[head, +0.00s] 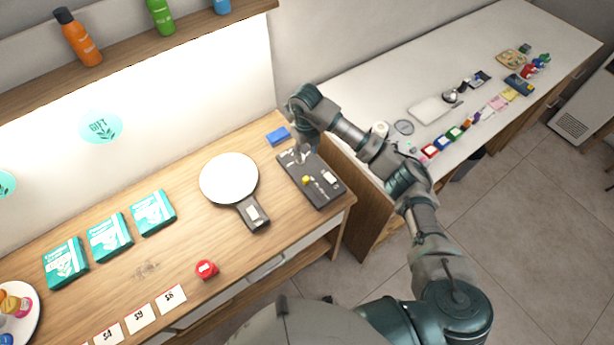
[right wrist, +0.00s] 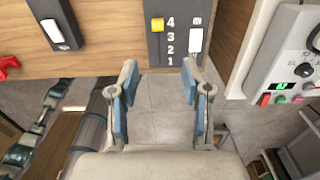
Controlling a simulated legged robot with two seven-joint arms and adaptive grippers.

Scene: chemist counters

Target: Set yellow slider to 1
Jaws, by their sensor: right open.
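The dark slider panel (head: 319,198) lies at the right end of the wooden counter. Its yellow slider (head: 306,180) is a small block. In the right wrist view the yellow slider (right wrist: 157,25) stands beside the 4, at the top of a column of numbers running down to 1. A white switch (right wrist: 196,38) is on the panel to the right of the numbers. My right gripper (head: 300,158) is over the far part of the panel. In the wrist view my right gripper (right wrist: 160,72) is open and empty, its fingers apart from the slider. My left gripper is not in view.
A round white-topped device with a handle (head: 229,178) lies left of the panel. A red button (head: 207,269) and several teal boxes (head: 111,237) are farther left. A white counter (head: 360,85) with small items stands right.

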